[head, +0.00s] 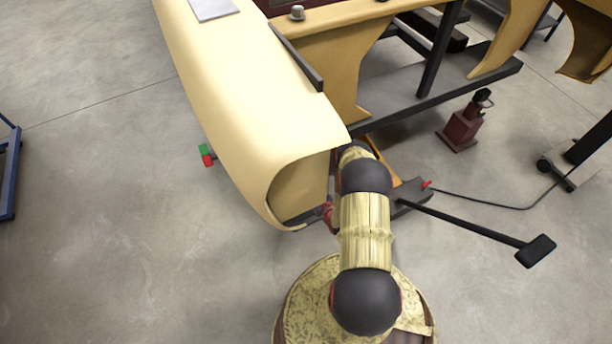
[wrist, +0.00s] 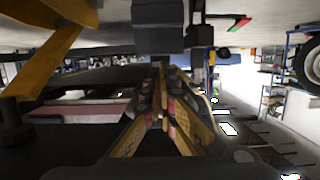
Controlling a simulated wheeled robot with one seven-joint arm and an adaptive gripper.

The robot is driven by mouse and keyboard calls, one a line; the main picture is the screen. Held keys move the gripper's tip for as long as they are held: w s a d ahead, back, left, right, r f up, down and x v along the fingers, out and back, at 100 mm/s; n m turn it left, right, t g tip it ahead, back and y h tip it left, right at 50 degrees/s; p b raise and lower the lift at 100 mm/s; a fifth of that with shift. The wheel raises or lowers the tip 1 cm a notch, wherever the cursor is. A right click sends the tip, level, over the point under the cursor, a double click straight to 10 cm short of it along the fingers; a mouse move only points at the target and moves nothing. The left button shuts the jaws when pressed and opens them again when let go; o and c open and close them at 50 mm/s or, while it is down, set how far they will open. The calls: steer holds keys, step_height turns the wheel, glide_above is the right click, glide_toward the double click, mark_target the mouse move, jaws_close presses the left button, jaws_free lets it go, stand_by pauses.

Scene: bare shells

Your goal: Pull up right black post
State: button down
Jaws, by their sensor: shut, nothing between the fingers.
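My gripper (wrist: 161,92) shows in the wrist view with its two fingers together and nothing between them. A dark, blocky upright piece (wrist: 160,28) is just beyond the fingertips; I cannot tell whether they touch it. A thinner dark upright (wrist: 198,35) is to its right. In the head view a black post (head: 440,48) rises from a grey frame behind the cream shell (head: 255,90). I cannot tell which of these is the right black post. In the head view my arm reaches forward beside the shell's front end, and my gripper cannot be made out clearly there.
A dark pad on a long black bar (head: 470,228) extends right of my arm. A dark red jack-like stand (head: 463,125) and a cable (head: 500,205) are on the floor at right. A red and green block (head: 206,155) is left of the shell. The left floor is open.

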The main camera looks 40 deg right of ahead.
steer(key=shift+r+p, duration=2.8)
steer(key=shift+r, duration=1.4)
steer(key=shift+f+b, duration=1.25)
steer(key=shift+f, duration=0.15)
steer(key=f+p+v, duration=0.1)
steer(key=f+v, duration=0.1)
steer(key=v, duration=0.6)
steer(key=shift+s, duration=0.65)
steer(key=shift+s+a, duration=0.1)
steer(key=shift+a, duration=0.1)
